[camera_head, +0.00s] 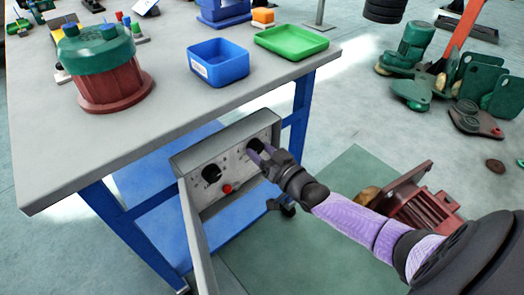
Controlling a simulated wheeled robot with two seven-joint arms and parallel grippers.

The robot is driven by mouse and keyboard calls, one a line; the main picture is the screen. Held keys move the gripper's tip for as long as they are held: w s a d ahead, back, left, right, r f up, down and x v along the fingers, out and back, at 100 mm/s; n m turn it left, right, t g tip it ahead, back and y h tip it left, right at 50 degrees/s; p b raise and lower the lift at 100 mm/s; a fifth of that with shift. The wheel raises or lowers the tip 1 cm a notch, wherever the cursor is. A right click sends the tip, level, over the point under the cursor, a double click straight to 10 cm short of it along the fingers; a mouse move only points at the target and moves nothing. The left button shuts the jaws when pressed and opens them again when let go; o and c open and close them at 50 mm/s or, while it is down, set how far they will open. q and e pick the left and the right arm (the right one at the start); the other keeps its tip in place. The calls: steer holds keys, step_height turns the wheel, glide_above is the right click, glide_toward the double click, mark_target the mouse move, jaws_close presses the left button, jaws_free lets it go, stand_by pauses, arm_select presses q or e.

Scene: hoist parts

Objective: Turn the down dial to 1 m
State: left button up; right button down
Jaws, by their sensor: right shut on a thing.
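A grey control panel (203,158) is mounted below the workbench's front edge. It carries a black dial (212,173) on the left, a small red button (227,189) at the lower middle, and a second dark dial (254,145) on the right. The printed markings are too small to read. My right gripper (261,158) is at the right dial with its fingers shut on it, and hides much of that dial. My left gripper is not in view.
The workbench (150,130) holds a green and red round housing (104,72), a blue bin (218,65) and a green tray (290,42). An open grey panel door (197,240) hangs at the panel's left. A red finned motor part (425,208) and green parts (480,85) lie on the floor at right.

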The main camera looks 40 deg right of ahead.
steer(key=shift+m, duration=0.4)
stand_by(0.3)
steer(key=shift+c, duration=0.4)
jaws_free()
